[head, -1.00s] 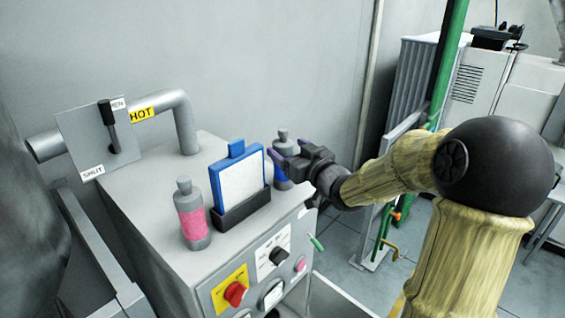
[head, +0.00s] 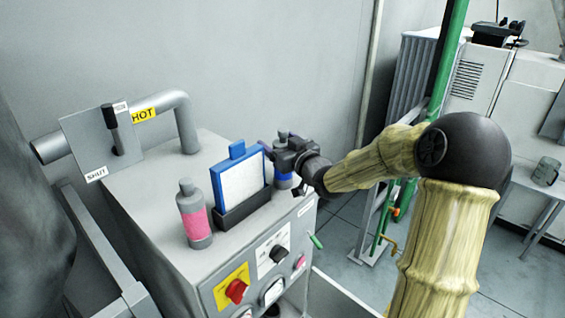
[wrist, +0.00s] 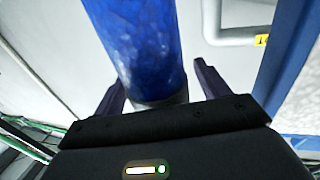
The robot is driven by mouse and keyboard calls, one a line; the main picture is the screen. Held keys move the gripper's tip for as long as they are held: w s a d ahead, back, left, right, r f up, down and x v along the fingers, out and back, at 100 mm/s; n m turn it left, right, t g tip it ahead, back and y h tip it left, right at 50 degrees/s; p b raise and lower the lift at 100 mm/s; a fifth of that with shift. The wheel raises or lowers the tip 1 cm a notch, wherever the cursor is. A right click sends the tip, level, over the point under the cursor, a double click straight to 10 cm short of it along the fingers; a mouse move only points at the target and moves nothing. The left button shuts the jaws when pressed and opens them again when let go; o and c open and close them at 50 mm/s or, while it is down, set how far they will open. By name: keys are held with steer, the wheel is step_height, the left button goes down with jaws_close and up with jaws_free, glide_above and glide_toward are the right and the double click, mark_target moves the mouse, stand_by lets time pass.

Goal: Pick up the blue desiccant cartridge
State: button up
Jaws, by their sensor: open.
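The blue desiccant cartridge (head: 284,180) is a grey bottle shape with a blue band, standing upright on the grey cabinet top behind the blue-framed panel. The panel and my gripper hide part of it in the head view. My gripper (head: 273,151) reaches in from the right at its upper part. In the wrist view the cartridge's blue band (wrist: 146,45) fills the upper middle, with a dark finger on each side. My gripper (wrist: 160,76) is open around it, with a clear gap at the right finger; contact at the left finger cannot be told.
A blue-framed white panel (head: 240,184) stands in a black holder (head: 243,209) close beside the cartridge. A pink-banded cartridge (head: 196,224) stands to its left. A pipe with a HOT label (head: 144,115) is behind. Knobs are on the cabinet front.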

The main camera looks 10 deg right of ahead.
steer(key=c, duration=1.6)
steer(key=shift+r, duration=0.1)
step_height(320, 180, up, 10)
steer(key=shift+f+b, duration=0.1)
steer(key=shift+b, duration=0.3)
steer(key=shift+a, duration=0.1)
